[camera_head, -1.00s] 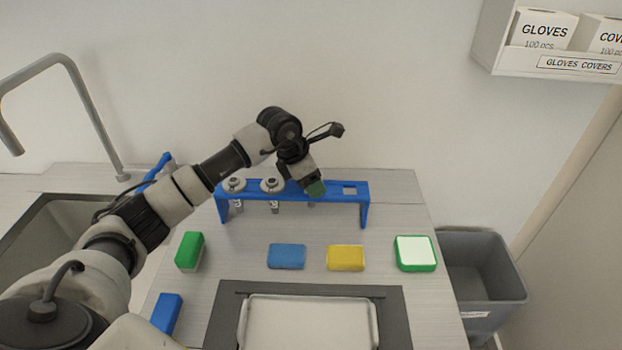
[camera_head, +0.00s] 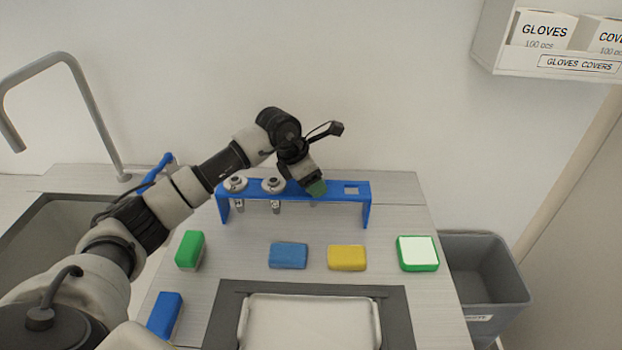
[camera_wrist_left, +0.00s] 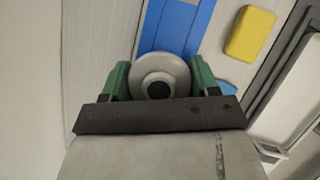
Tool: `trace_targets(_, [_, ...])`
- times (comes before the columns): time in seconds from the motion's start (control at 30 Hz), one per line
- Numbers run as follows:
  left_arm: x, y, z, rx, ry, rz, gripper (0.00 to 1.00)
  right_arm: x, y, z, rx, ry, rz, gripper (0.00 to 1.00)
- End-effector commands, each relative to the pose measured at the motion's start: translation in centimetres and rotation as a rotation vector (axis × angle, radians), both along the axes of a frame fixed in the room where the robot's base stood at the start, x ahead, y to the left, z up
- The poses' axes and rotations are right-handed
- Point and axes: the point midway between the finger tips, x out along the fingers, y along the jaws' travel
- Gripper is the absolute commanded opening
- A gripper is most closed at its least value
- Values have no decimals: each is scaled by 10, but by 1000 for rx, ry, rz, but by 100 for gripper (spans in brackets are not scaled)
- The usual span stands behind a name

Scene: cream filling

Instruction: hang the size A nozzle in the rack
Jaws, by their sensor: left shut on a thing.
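The blue rack (camera_head: 336,191) stands at the back of the counter. Two nozzles with round light flanges, one at the left end (camera_head: 235,184) and one beside it (camera_head: 273,185), hang in its left slots. My left gripper (camera_head: 317,188) is over the rack, right of these two. The rightmost slot (camera_head: 351,189) is empty. My right gripper is out of view.
A green block (camera_head: 189,250), a blue sponge (camera_head: 289,255), a yellow sponge (camera_head: 347,257) and a green-and-white one (camera_head: 417,253) lie in front of the rack. A tray (camera_head: 310,325) is at the front. A sink is left, a grey bin (camera_head: 487,278) right.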

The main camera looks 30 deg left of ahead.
Motion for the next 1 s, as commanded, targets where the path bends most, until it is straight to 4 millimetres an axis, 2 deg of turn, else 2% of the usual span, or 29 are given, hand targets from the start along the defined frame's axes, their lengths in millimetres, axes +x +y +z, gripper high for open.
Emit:
trace_targets(0.03, [-10,-3,-29,18,59,-10,29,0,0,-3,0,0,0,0])
trace_targets(0.33, [-10,-3,-30,17,58,-11,29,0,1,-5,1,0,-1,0])
trace_targets(0.37, [-10,-3,-30,17,58,-11,62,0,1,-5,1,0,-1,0])
trace_targets(0.5, [-10,-4,-30,17,58,-11,83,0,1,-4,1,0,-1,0])
trace_targets(0.57, [-10,-4,-30,16,59,-11,90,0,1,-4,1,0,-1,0])
trace_targets(1.0, [-10,-4,-31,14,61,-13,90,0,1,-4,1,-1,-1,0])
